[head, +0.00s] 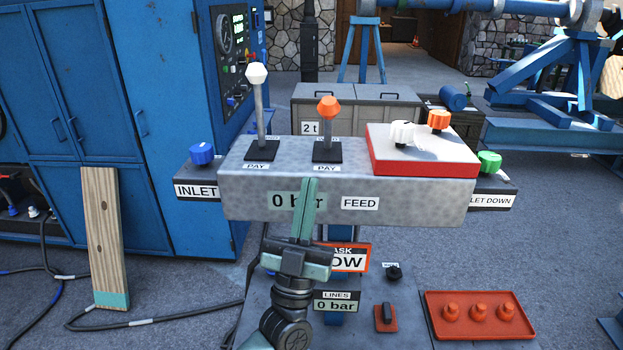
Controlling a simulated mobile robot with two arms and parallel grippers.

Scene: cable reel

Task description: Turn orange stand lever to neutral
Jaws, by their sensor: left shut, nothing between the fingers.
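The orange-topped lever (328,113) stands in a black slotted base marked PAY on top of the grey control stand (420,205). It looks about upright, and its exact slot position is hard to read. A taller white-topped lever (258,100) stands in its own base to the left, also marked PAY. My left gripper (309,185) is shut and empty, with its fingers pointing up in front of the stand's front face, below and slightly left of the orange lever. It partly covers the "0 bar" label. My right gripper is not in view.
A red-edged panel (425,168) with white and orange knobs sits right of the levers. Blue (202,153) and green (489,161) knobs flank the stand. A red tray (480,335) with orange pegs lies lower right. A wooden plank (104,240) leans against the blue cabinet (90,100).

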